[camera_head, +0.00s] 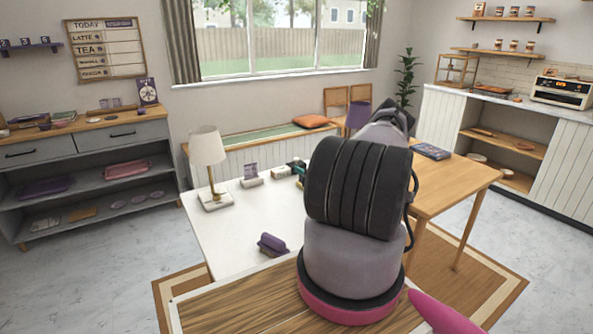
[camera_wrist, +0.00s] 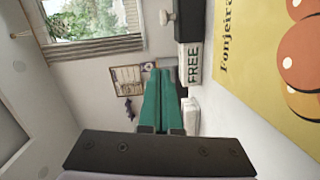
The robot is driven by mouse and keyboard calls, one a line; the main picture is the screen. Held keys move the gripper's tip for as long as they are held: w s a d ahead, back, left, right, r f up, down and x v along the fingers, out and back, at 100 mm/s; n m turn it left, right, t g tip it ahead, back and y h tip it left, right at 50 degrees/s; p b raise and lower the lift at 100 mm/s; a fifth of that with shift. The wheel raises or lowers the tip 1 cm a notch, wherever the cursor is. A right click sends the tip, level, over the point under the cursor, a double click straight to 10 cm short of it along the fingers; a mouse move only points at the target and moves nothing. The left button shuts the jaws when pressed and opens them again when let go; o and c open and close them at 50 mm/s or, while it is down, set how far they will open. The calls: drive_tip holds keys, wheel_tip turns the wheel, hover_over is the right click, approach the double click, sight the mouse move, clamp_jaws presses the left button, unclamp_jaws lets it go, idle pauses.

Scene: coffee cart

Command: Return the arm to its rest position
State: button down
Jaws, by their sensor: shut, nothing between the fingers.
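My gripper (camera_wrist: 160,78) shows in the wrist view as two green fingers side by side, closed together, with nothing between them. A dark plate of my own wrist crosses the bottom of that view. The fingers stand clear of any surface there, with a wall behind them. In the head view my arm (camera_head: 355,190), with a dark ribbed joint above a grey and pink base, rises in front of the tables. It hides most of what lies beyond it. A small green and black part shows at its left edge; I cannot tell for sure whether it is my gripper.
A white table (camera_head: 225,240) holds a lamp (camera_head: 207,147) and a purple object (camera_head: 271,245). A wooden table (camera_head: 455,175) stands right, with a dark book (camera_head: 431,151). Shelves (camera_head: 85,155) stand left, a white counter (camera_head: 435,115) right. Floor (camera_head: 115,270) is clear at left.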

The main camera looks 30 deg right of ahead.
idle(0.4)
drive_tip(key=w+a+r+m+g+y, duration=0.15)
drive_tip(key=a+r, duration=0.25)
drive_tip(key=r, duration=0.4)
drive_tip(key=w+a+r+g, duration=0.2)
drive_tip(key=w+a+r, duration=0.1)
drive_tip(key=r, duration=0.6)
drive_tip(key=s+a+r+m+g, duration=0.1)
drive_tip(key=s+a+r+m, duration=0.15)
drive_tip(key=r, duration=0.35)
drive_tip(key=s+a+r+m+g+h, duration=0.1)
drive_tip(key=s+a+r, duration=0.25)
drive_tip(key=r, duration=0.35)
drive_tip(key=s+a+r+m+g, duration=0.2)
drive_tip(key=s+a+r, duration=0.15)
drive_tip(key=r, duration=0.25)
drive_tip(key=s+a+r+m+g, duration=0.1)
drive_tip(key=s+a+r+m, duration=0.25)
drive_tip(key=s+r, duration=0.35)
drive_tip(key=s+a+r+m+g, duration=0.1)
drive_tip(key=s+a+r+m, duration=0.1)
drive_tip(key=s+a+r, duration=0.5)
drive_tip(key=s+a+m+y, duration=0.1)
drive_tip(key=s+a+m, duration=0.2)
drive_tip(key=s, duration=1)
drive_tip(key=s+a+m+y, duration=0.1)
drive_tip(key=s+a+m, duration=0.3)
drive_tip(key=s, duration=0.9)
drive_tip(key=shift+a+g, duration=0.2)
drive_tip(key=shift+g, duration=0.25)
